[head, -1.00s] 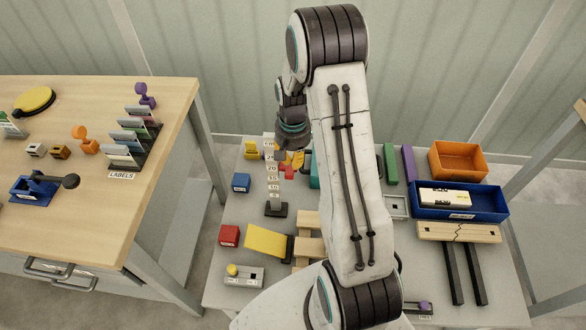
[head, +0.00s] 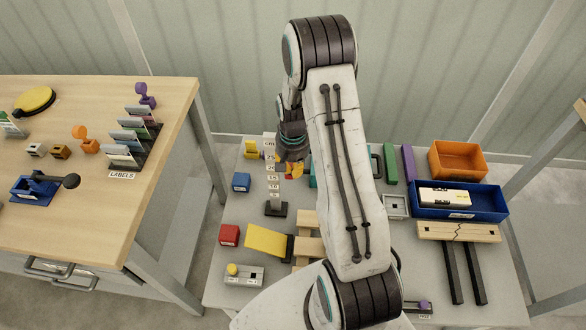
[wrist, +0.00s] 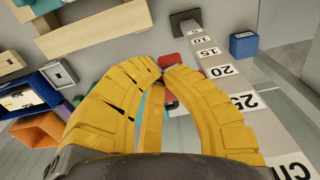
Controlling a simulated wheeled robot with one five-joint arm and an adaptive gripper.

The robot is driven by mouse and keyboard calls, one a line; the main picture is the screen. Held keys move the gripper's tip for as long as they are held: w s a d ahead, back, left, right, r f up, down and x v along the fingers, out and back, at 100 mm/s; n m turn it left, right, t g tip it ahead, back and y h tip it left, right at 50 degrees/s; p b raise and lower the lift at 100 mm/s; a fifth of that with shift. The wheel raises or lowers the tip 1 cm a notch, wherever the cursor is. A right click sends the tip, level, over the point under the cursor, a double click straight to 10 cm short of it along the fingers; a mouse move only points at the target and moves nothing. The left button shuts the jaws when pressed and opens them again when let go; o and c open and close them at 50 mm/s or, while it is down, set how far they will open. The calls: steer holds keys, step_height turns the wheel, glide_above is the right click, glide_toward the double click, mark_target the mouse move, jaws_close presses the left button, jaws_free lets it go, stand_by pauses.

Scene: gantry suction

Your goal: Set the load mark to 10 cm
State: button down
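The upright white scale post (head: 272,190) stands on a dark base and carries printed marks from 5 up to 25 and CM. It also shows in the wrist view (wrist: 218,72), seen from above. A red piece (wrist: 171,61), apparently the load mark, shows beside the post just beyond my fingertips. My gripper (wrist: 163,74) has yellow fingers with tips brought together, pointing down at the red piece. I cannot tell whether the tips touch it. In the head view my gripper (head: 291,171) is right of the post's upper part, and the red piece is mostly hidden.
Near the post are a blue block (head: 242,182), a red block (head: 229,235) and a yellow ramp (head: 266,241). An orange bin (head: 458,146) and a blue tray (head: 500,207) stand right of my arm. A wooden bench (head: 60,225) is at the left.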

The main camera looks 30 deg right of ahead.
step_height(320, 180, down, 10)
steer(key=b, duration=0.7)
steer(key=shift+b, duration=0.4)
steer(key=shift+r, duration=0.2)
step_height(320, 180, up, 14)
steer(key=p, duration=0.3)
steer(key=shift+f, duration=0.1)
